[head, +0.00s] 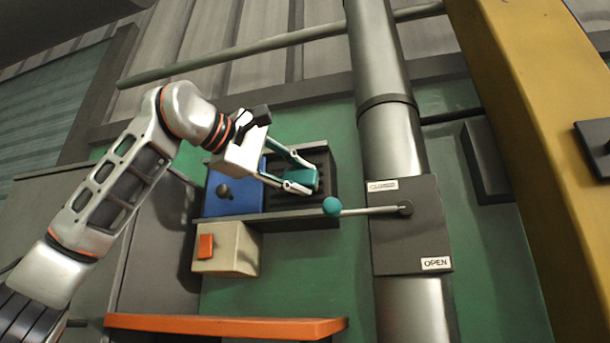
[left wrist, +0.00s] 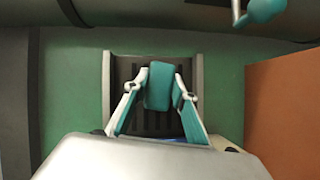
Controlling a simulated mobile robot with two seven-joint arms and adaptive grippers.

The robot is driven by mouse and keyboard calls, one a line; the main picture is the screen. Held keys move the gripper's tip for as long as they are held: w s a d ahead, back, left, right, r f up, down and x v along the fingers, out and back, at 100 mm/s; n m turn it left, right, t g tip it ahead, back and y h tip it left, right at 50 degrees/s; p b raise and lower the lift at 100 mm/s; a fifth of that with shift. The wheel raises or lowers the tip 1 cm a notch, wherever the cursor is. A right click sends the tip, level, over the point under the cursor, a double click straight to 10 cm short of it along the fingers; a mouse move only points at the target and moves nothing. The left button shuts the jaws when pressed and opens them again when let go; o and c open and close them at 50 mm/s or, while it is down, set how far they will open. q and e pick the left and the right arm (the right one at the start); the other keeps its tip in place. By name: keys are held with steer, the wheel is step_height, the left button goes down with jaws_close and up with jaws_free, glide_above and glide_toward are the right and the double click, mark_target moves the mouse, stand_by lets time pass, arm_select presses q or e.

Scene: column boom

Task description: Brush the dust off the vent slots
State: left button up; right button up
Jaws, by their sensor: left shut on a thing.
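The vent (head: 322,158) is a dark panel with parallel slots on the green wall; in the left wrist view its slots (left wrist: 126,68) show behind my fingers. My left gripper (head: 297,180) is in front of it, shut on a teal block, likely the brush (head: 305,181). The brush also shows between the fingertips in the left wrist view (left wrist: 158,86). Its bristles are hidden, and I cannot tell whether it touches the slots. I cannot make out dust. My right gripper is in neither view.
A blue panel (head: 226,205) with a black knob is left of the vent. Below it is a beige box (head: 229,260) with an orange switch. A teal-knobbed lever (head: 368,211) sticks out from the pipe close to the gripper. An orange ledge (head: 230,326) lies below; a yellow beam (head: 515,110) stands right.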

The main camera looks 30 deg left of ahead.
mark_target(283, 178)
arm_select(q)
steer(key=shift+s+a, duration=0.2)
steer(key=shift+a, duration=0.55)
steer(key=shift+s+a, duration=0.15)
steer(key=shift+a, duration=0.6)
steer(key=shift+w+d+f+b, duration=0.1)
steer(key=shift+w+d+f, duration=0.15)
steer(key=shift+d, duration=0.5)
steer(key=shift+w+d+f+b, duration=0.1)
steer(key=shift+d+f, duration=0.2)
steer(key=shift+d, duration=0.5)
steer(key=shift+w+d+f+b, duration=0.1)
steer(key=shift+w+d+f, duration=0.15)
steer(key=shift+d, duration=0.5)
steer(key=shift+s+d, duration=0.25)
steer(key=shift+s, duration=0.75)
steer(key=shift+s+d, duration=0.2)
steer(key=shift+s, duration=0.75)
steer(key=shift+s+d, duration=0.25)
steer(key=shift+s, duration=0.75)
steer(key=s, duration=0.3)
steer(key=shift+d, duration=0.35)
